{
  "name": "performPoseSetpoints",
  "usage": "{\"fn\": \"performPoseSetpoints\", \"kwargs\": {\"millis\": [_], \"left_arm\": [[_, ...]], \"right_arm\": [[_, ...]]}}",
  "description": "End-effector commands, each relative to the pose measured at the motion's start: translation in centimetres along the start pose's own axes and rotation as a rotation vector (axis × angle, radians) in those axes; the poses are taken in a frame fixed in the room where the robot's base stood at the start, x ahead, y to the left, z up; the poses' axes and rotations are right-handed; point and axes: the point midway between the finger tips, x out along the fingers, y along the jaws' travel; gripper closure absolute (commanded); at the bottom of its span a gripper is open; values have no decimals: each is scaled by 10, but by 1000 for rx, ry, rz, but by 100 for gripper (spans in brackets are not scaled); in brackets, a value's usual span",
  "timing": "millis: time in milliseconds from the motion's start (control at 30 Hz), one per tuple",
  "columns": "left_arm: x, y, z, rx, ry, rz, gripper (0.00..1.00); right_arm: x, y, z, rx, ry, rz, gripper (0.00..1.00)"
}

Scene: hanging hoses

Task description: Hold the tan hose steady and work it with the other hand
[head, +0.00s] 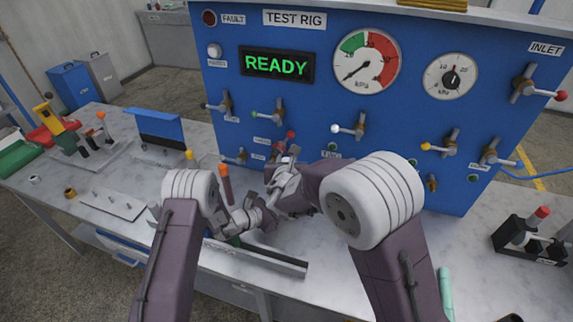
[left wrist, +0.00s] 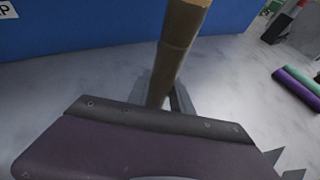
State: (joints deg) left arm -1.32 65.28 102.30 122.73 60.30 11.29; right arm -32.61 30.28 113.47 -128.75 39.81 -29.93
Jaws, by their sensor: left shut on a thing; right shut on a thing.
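The tan hose (left wrist: 182,42) shows in the left wrist view as a smooth tube running from the top edge down between the fingers. My left gripper (left wrist: 164,93) is shut on it. In the head view, my left gripper (head: 252,216) is low over the bench, partly behind my arm. I cannot make out the tan hose there. My right gripper (head: 284,172) is just above and right of the left one, close to the panel's lower valves. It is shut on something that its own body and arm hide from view.
The blue test rig panel (head: 300,105) stands behind the grippers, with a READY display (head: 276,64), gauges and protruding valve handles. A red-knobbed handle (head: 290,135) is close above my right gripper. A black block (head: 535,238) stands at right. Racks and a plate (head: 112,203) occupy the left bench.

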Motion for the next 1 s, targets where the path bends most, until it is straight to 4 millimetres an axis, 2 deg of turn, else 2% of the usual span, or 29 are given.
{"fn": "performPoseSetpoints", "kwargs": {"millis": [300, 333, 400, 433, 767, 867, 1000], "left_arm": [[0, 0, 0, 0, -1, 0, 100], [0, 0, 0, 0, -1, 0, 71], [0, 0, 0, 0, 0, 0, 51], [0, 0, 0, 0, 0, 0, 48], [-3, 0, 0, 0, 0, 1, 48], [-18, 2, 0, -1, 1, 4, 48], [-54, 2, 0, -3, 1, 6, 48]], "right_arm": [[-2, 0, 4, 0, 0, 1, 100], [-2, 0, 4, 0, 0, 1, 100], [-2, 0, 4, 0, 0, 1, 100], [-2, 0, 4, 0, 0, 1, 100], [-2, 0, 4, 0, 0, 1, 100], [-2, 0, 4, 0, 0, 1, 100], [-2, 0, 4, 0, 0, 1, 100]]}}
